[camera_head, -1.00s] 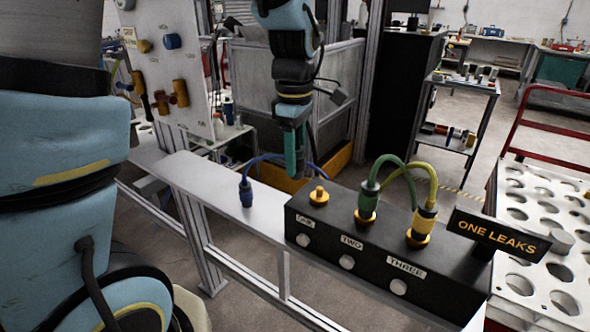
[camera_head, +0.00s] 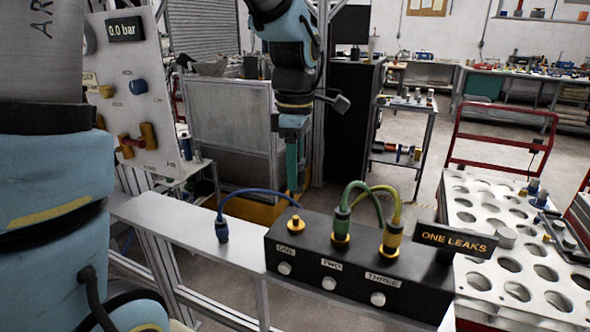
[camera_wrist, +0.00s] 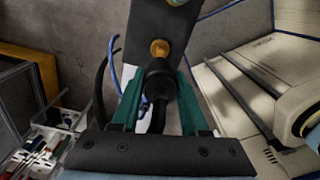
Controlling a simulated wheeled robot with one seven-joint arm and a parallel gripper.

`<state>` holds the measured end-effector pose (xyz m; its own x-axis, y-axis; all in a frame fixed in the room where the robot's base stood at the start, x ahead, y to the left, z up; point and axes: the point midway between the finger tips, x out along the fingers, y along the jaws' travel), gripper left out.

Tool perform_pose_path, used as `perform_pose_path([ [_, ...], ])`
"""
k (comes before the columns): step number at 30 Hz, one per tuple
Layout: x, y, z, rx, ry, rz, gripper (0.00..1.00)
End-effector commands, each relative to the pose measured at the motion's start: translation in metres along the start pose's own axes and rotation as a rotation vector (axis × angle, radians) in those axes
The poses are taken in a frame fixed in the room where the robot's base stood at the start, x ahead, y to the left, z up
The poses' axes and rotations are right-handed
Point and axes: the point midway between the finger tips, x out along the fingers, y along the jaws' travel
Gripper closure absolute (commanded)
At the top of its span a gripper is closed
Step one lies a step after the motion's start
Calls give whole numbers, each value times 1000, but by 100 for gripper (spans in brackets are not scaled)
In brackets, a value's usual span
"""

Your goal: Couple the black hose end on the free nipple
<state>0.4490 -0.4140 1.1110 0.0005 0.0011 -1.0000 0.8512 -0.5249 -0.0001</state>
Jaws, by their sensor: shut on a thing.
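My gripper (camera_head: 292,185) has green fingers and points down, above and behind the black block in the head view. In the wrist view my gripper (camera_wrist: 156,100) is shut on the black hose end (camera_wrist: 158,82), with the black hose trailing back between the fingers. A bare brass nipple (camera_wrist: 160,48) shows just beyond the hose end, nearly in line; whether they touch I cannot tell. In the head view the bare brass nipple (camera_head: 295,223) stands at ONE on the black block (camera_head: 318,272). The held hose end is hard to make out there.
A green hose fitting (camera_head: 341,224) sits at TWO and a yellow one (camera_head: 392,238) at THREE. A blue hose end (camera_head: 222,231) stands on the grey rail left of the block. A sign (camera_head: 454,238) reads ONE LEAKS. The gauge (camera_head: 125,29) reads 0.0 bar.

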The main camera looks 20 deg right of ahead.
Motion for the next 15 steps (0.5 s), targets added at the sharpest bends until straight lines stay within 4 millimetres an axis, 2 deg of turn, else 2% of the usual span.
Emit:
perform_pose_path([
  [15, 46, 0, 0, 1, 0, -1, 100],
])
